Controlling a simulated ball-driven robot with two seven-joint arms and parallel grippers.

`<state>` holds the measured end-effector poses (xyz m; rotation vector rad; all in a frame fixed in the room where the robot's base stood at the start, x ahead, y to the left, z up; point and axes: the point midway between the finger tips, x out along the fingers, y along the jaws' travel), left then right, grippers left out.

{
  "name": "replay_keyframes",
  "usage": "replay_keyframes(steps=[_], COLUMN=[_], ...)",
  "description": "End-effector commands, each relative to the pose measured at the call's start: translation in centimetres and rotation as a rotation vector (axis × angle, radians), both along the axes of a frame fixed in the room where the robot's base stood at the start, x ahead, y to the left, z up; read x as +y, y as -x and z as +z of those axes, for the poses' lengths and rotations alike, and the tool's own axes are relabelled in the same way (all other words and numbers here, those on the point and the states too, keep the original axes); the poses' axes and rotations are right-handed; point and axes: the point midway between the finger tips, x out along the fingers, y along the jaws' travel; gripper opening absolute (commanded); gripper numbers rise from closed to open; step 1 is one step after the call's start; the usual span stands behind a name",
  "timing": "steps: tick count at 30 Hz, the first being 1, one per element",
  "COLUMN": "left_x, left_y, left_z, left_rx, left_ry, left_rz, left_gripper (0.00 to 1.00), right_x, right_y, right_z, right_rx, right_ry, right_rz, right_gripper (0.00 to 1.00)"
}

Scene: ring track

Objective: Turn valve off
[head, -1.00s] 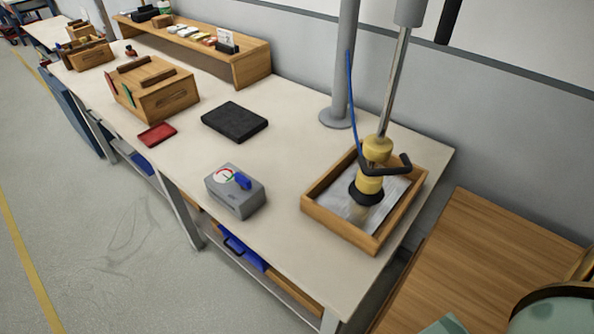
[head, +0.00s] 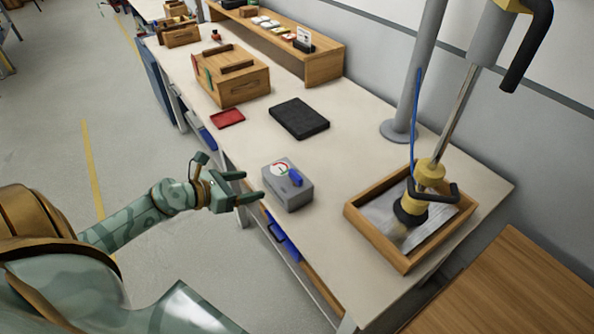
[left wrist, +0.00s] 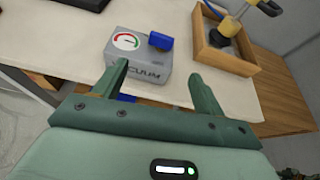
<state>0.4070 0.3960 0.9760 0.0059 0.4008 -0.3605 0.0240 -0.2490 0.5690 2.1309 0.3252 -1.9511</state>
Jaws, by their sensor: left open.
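The valve is a grey box (head: 290,193) on the table near its front edge. It has a round red-and-green dial (head: 280,169) and a blue handle (head: 295,178) on top. In the left wrist view the box (left wrist: 142,78) reads "VACUUM", and its blue handle (left wrist: 160,42) sits to the right of the dial (left wrist: 126,41). My left gripper (head: 249,186) is open and empty, just left of the box at the table's front edge, with a gap to the handle. In the wrist view its fingers (left wrist: 161,83) spread in front of the box. My right gripper is out of view.
A wooden tray (head: 378,238) with a yellow-and-black tool (head: 427,185) stands right of the box. Behind are a black pad (head: 299,118), a red tray (head: 228,118) and a wooden box (head: 237,88). A pole (head: 412,90) rises at the back.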

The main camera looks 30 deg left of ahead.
Motion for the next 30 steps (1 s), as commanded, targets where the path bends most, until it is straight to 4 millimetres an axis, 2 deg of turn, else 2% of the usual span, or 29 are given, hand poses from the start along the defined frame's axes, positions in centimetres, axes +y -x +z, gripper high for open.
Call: replay_keyframes(steps=[2,5,15,21,25,30], left_x=[-0.4,-0.9,-3.9,-5.3,-5.8,-6.1], left_y=[-0.6,-1.7,-9.0,-12.3,-13.5,-14.1], left_z=[0.8,0.4,-3.0,-4.6,-5.2,-5.3], left_rx=[-0.024,-0.029,-0.028,-0.026,-0.025,-0.024], left_ry=[-0.056,-0.067,-0.059,-0.059,-0.06,-0.061], left_rz=[-0.039,-0.045,-0.04,-0.04,-0.04,-0.041], left_gripper=[0.71,0.71,0.71,0.71,0.71,0.71], right_x=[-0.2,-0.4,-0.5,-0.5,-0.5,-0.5], right_y=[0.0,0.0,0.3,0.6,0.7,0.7], right_z=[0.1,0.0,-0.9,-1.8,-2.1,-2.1], right_rx=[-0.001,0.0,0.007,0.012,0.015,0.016], right_ry=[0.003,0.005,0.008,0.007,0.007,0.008], right_rz=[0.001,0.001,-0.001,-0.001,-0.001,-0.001], right_gripper=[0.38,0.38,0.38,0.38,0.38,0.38])
